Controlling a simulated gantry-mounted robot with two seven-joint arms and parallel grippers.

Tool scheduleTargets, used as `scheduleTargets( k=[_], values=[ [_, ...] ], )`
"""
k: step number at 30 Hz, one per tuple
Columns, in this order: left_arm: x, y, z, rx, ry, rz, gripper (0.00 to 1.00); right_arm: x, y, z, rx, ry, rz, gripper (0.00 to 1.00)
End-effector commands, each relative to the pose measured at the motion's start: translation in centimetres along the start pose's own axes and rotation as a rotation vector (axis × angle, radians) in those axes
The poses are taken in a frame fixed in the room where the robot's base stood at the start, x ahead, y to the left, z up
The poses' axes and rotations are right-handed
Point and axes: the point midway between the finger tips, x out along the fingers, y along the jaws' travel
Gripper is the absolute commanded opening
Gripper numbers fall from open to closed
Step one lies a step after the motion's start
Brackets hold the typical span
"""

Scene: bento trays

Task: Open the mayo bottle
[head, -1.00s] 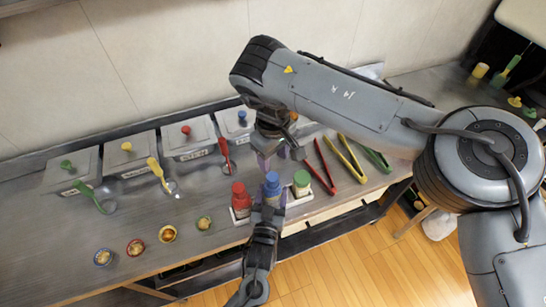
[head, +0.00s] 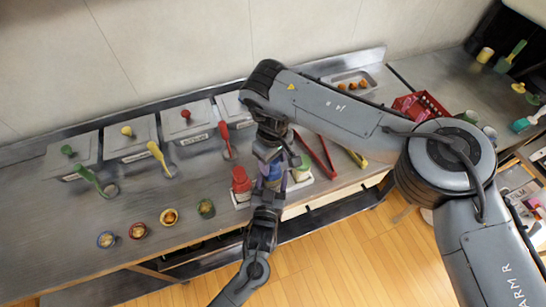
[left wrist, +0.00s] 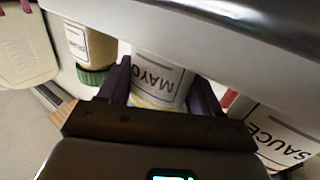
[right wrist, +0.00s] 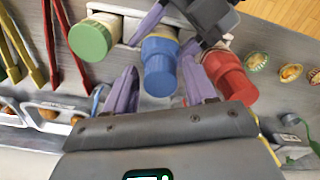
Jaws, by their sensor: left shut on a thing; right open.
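The mayo bottle with a blue cap (right wrist: 160,68) stands between a green-capped bottle (right wrist: 92,38) and a red-capped bottle (right wrist: 230,76). Its label reads MAYO in the left wrist view (left wrist: 158,72). My left gripper (left wrist: 160,88) is shut on the mayo bottle's body, one purple finger on each side. My right gripper (right wrist: 160,92) is open, its purple fingers apart on either side of the blue cap and not visibly touching it. In the head view my right arm and gripper (head: 273,165) partly cover the mayo bottle (head: 272,178).
The bottles stand in a white holder (head: 298,186) at the counter's front edge. Red tongs (head: 316,158) lie to the right. Lidded containers (head: 130,138) and spoons stand at the left. Small bowls (head: 169,216) line the front left.

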Motion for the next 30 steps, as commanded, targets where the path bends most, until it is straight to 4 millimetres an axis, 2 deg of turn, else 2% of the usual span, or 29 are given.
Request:
scheduleTargets(
  k=[2,3,13,19,22,26,30],
  values=[
    [0.0,0.0,0.01,0.0,0.0,0.0,0.09,0.0,-0.02,0.0,0.0,0.0,0.0,0.55],
    [0.0,0.0,0.01,0.0,0.0,0.0,0.09,-0.01,-0.02,0.0,0.0,0.0,0.0,0.52],
    [-0.01,-0.01,0.01,0.0,0.0,0.0,0.09,-0.03,0.0,0.0,0.0,0.0,0.0,0.02],
    [-0.01,-0.01,0.01,0.0,0.0,0.0,0.09,-0.04,0.01,0.0,-0.011,0.0,0.0,0.0],
    [-0.01,-0.01,0.02,0.0,0.0,0.0,0.09,-0.04,0.03,0.01,-0.088,0.0,0.0,0.0],
    [-0.01,-0.01,0.02,0.0,0.0,0.0,0.09,-0.04,0.03,0.02,-0.316,-0.001,0.0,0.0],
    [-0.01,-0.01,0.02,0.0,0.0,0.0,0.09,-0.07,0.04,0.0,-0.621,-0.001,0.0,0.0]
  ],
)
